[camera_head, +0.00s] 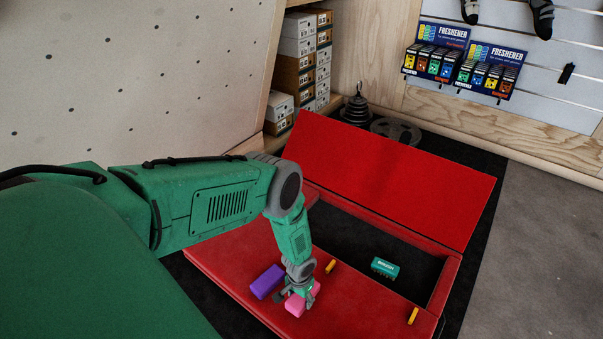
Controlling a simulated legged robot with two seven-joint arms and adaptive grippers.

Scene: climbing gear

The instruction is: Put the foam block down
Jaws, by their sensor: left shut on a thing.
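A pink foam block (294,306) is at the front part of the red box, beside a purple block (267,281). My left gripper (299,297) is shut on the pink block from above and partly hides it. The block is at or just above the red surface; I cannot tell whether it touches. The purple block lies to the left of the gripper, apart from the pink one. My right gripper is not in view.
The red box (225,258) has its lid (400,175) open at the back. A teal block (384,267) lies in its dark well. Weights (357,108) and shelved boxes stand behind.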

